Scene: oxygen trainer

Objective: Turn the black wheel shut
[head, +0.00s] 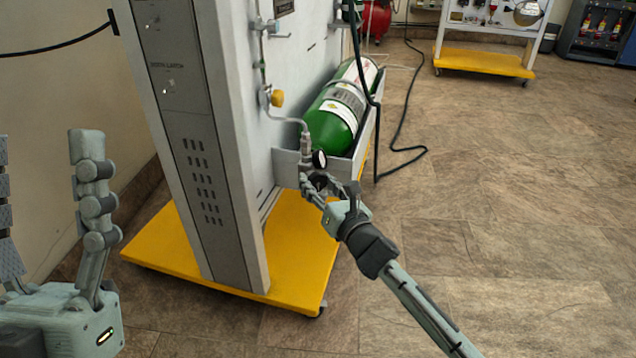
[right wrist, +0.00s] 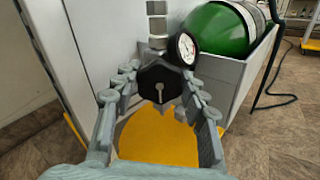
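The black wheel (right wrist: 161,84) is a lobed knob below a metal fitting with a round gauge (right wrist: 186,47), in the middle of the right wrist view. In the head view the wheel (head: 319,180) is small and partly hidden by my right gripper (head: 329,188). In the right wrist view the fingers of my right gripper (right wrist: 160,76) are apart, one on each side of the wheel. I cannot tell whether they touch it. My left gripper (head: 44,150) is open and empty at the lower left of the head view, away from the wheel.
A green cylinder (head: 331,123) lies in a grey tray behind the wheel. A tall grey panel (head: 205,130) stands on a yellow base (head: 300,240) left of my right gripper. A black hose (head: 401,130) trails on the floor. The tiled floor to the right (head: 500,200) is clear.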

